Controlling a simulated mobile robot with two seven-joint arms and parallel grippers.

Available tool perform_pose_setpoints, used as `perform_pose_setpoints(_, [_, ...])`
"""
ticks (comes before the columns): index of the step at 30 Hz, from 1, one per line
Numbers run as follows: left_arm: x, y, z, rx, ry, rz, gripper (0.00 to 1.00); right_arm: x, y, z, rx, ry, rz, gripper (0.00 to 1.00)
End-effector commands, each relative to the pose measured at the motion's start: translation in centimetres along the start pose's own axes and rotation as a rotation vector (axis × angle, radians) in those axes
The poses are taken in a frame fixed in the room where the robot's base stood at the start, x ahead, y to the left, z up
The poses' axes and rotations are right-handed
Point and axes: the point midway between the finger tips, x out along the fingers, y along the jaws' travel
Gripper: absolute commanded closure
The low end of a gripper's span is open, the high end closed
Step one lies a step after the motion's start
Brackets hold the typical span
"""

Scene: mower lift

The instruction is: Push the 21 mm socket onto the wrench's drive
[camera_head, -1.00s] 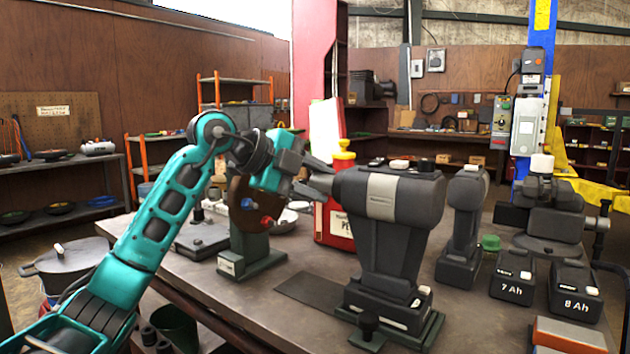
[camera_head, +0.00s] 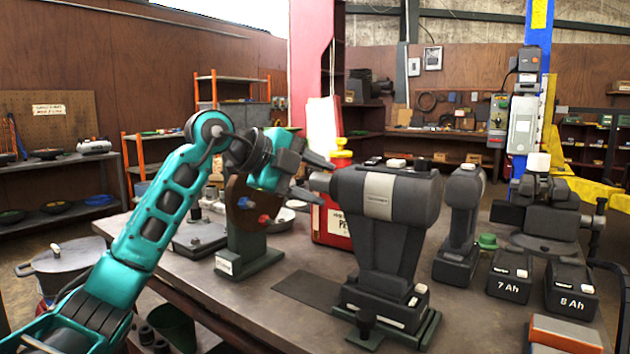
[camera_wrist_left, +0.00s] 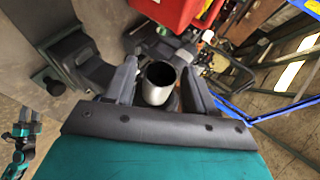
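The large grey wrench (camera_head: 394,250) stands upright in a dark green cradle on the table, its nose pointing left. My left gripper (camera_head: 314,179) is at that nose, its fingers spread above and below. In the left wrist view a silver hollow socket (camera_wrist_left: 158,84) lies between the fingers of the left gripper (camera_wrist_left: 160,84), its dark opening facing the camera. The fingers stand apart, with a gap visible at the socket's right side. The socket's far end and the wrench's drive are hidden, so I cannot tell how far they are joined. My right arm shows small at the wrist view's lower left.
A red container (camera_head: 330,222) stands behind the wrench nose. A smaller grey tool (camera_head: 461,220) and batteries marked 7 Ah (camera_head: 510,278) and 8 Ah (camera_head: 571,288) stand at right.

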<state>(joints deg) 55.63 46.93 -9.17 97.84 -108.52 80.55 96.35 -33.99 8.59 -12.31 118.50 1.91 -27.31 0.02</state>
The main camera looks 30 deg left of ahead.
Motion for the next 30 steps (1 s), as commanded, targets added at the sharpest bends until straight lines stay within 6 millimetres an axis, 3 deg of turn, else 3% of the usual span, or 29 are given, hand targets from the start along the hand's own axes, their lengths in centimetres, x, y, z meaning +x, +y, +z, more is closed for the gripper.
perform_pose_setpoints(4, [0.0, 0.0, 0.0, 0.000, 0.001, 0.000, 0.31, 0.0, 0.0, 0.0, -0.002, 0.000, 0.000, 0.57])
perform_pose_setpoints(14, [-0.5, 0.0, 0.0, 0.000, 0.000, 0.000, 0.30, 0.0, 0.1, 0.0, -0.004, 0.000, 0.000, 0.57])
perform_pose_setpoints(17, [-1.7, 0.0, 0.1, 0.001, -0.002, 0.001, 0.30, 0.0, 0.1, 0.0, -0.004, -0.001, 0.000, 0.57])
perform_pose_setpoints(30, [-10.8, 0.0, 0.0, 0.001, -0.003, 0.001, 0.30, 0.0, 0.1, 0.0, -0.004, 0.000, 0.000, 0.57])
